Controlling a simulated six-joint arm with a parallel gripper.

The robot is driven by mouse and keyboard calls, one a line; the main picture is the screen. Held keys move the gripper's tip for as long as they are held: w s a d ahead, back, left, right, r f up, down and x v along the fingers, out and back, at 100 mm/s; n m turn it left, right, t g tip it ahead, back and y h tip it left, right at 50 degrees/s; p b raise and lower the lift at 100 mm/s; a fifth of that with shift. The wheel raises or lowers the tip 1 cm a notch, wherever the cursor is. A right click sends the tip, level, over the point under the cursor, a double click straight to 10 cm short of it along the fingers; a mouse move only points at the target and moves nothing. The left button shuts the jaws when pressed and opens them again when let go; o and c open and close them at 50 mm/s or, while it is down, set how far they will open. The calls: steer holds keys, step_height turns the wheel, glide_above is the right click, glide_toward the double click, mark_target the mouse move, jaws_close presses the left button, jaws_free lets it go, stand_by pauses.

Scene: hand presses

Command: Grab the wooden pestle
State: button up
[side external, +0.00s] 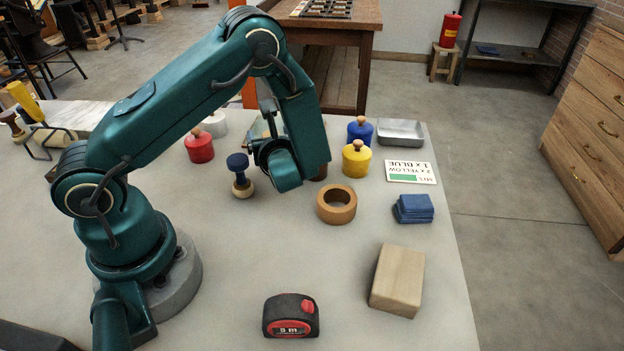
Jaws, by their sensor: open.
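I cannot make out a clear wooden pestle in the side external view. My gripper (262,148) is bent at the end of my arm, above the middle of the table, and is open. Its fingertips are largely hidden by the wrist. A pale tan piece (257,130) shows behind it, partly covered; I cannot tell whether they touch.
A blue-knobbed wooden stamp (240,176) stands left of my gripper. A red weight (199,147), yellow weight (356,159) and blue weight (361,131) stand around it. A wooden ring (337,204), blue cloths (414,208), wooden block (397,281) and tape measure (291,316) lie nearer.

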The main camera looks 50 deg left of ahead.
steer(key=shift+c, duration=0.4)
jaws_close()
steer(key=shift+r, duration=0.1)
